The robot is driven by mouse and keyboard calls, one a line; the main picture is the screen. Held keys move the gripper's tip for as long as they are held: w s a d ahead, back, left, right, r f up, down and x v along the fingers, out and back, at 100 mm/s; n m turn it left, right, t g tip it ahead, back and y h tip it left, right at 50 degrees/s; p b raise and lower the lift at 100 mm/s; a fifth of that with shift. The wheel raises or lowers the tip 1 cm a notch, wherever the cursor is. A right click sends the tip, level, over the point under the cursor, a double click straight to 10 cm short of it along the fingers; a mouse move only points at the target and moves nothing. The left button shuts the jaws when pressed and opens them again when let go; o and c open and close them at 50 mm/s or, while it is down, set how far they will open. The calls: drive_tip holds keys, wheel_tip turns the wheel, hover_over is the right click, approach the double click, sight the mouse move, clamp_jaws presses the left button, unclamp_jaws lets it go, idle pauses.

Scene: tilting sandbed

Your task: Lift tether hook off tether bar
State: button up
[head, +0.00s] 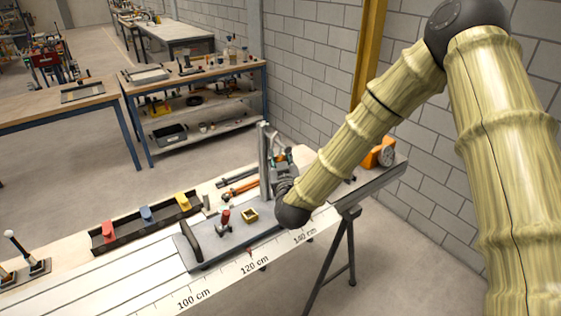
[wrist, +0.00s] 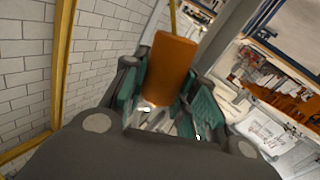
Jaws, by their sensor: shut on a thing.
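My gripper (wrist: 170,100) is shut on an orange cylinder (wrist: 172,62), seemingly the tether hook's handle, between its green pads in the wrist view. In the head view my gripper (head: 283,165) is beside an upright grey metal post frame (head: 265,165) on the bench.
The long bench (head: 150,275) carries a scale, a grey plate with a dark handle (head: 190,243), a red-topped clamp (head: 224,222), a small yellow box (head: 250,215) and a black tray (head: 145,222) with coloured blocks. An orange tool (head: 378,154) lies behind my arm near the block wall.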

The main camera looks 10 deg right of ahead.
drive_tip(key=shift+r, duration=0.25)
drive_tip(key=s+d+r, duration=0.2)
drive_tip(key=s+d, duration=0.2)
drive_tip(key=s, duration=0.4)
drive_tip(key=s+d+r, duration=0.2)
drive_tip(key=s+d, duration=0.2)
drive_tip(key=s, duration=0.4)
drive_tip(key=shift+d+b, duration=0.25)
drive_tip(key=shift+b, duration=0.2)
drive_tip(key=shift+w+d, duration=0.1)
drive_tip(key=w+d, duration=0.3)
drive_tip(key=d, duration=0.3)
idle(1.2)
drive_tip(key=shift+w, duration=0.1)
